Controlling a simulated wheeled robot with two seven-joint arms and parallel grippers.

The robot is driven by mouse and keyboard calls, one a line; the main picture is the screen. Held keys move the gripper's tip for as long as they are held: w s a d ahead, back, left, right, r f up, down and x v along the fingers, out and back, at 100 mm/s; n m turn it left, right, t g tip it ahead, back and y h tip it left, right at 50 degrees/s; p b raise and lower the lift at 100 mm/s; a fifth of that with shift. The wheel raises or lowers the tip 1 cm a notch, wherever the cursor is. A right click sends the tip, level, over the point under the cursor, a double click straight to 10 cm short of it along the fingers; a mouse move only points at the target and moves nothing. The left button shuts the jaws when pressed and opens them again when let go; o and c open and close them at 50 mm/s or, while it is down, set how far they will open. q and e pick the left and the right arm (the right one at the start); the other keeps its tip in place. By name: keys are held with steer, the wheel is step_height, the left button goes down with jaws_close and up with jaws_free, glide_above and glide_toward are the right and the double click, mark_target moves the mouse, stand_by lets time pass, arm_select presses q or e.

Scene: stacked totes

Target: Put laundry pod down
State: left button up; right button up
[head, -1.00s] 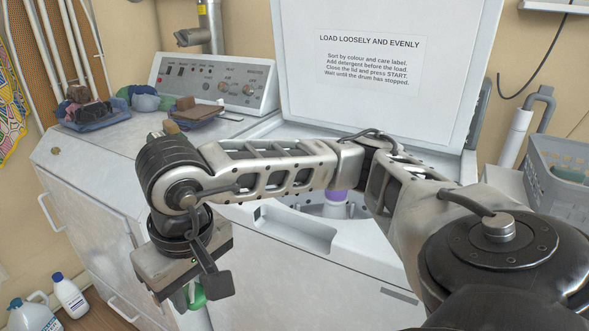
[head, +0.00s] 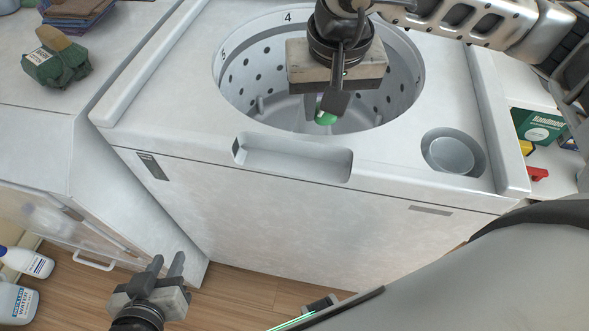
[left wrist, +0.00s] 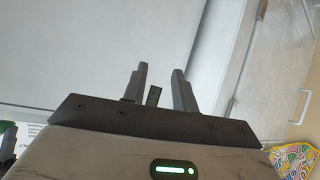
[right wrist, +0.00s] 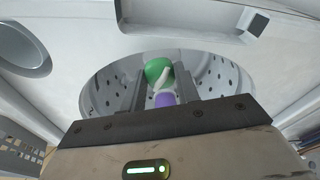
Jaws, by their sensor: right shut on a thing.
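My right gripper (head: 328,105) is above the opening of the washer drum (head: 243,85), its fingers pointing down. It is shut on the laundry pod (head: 326,118), which is green with a white part. The pod also shows between the fingers in the right wrist view (right wrist: 156,68). The drum is round, pale and full of holes, and its lid is up in the earlier view. My left gripper (head: 167,262) is low in front of the washer, open and empty. Its parted fingers show in the left wrist view (left wrist: 158,85).
A round cup-like recess (head: 452,154) is in the washer top at right. Bottles (head: 25,262) are on the floor at left. A green box (head: 540,126) is at right.

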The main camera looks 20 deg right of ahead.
steer(key=w+a+m+g+b, duration=0.15)
steer(key=w+m, duration=0.45)
steer(key=m, duration=1.1)
steer(key=w+a+m+g, duration=0.25)
steer(key=w+m, duration=0.25)
steer(key=m, duration=1.3)
steer(key=shift+y, duration=0.3)
steer(key=f, duration=0.9)
steer(key=f+b, duration=0.1)
steer(key=f, duration=1.7)
steer(key=shift+w+a+f, duration=0.1)
steer(key=shift+a+f, duration=0.2)
steer(key=shift+f, duration=0.1)
arm_select(q)
steer(key=shift+s+f+b, duration=0.2)
steer(key=shift+f+b, duration=0.45)
steer(key=shift+f, duration=0.25)
arm_select(e)
steer(key=shift+f, duration=0.6)
arm_select(q)
steer(key=shift+r, duration=0.1)
